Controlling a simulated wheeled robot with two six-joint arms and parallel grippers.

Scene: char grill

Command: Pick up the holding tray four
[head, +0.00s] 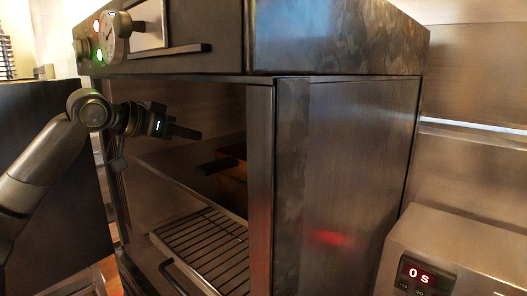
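A steel holding cabinet (360,160) has an open front. Inside, a tray (190,158) with a dark handle (216,165) sits on an upper level, with something brown behind the handle. Below it is a wire rack (205,250) with a dark handle (172,272) at its front left. No number shows, so I cannot tell which is holding tray four. My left gripper (188,132) is at the cabinet opening, above and left of the upper handle and apart from it. Its fingers overlap in the view, so their opening is unclear. My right gripper is out of view.
A steel unit with a red "0 s" display (420,273) stands at the lower right. The cabinet's top section has a dark bar handle (165,53) and a dial (113,36) at the left. A dark counter (45,110) is behind my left arm.

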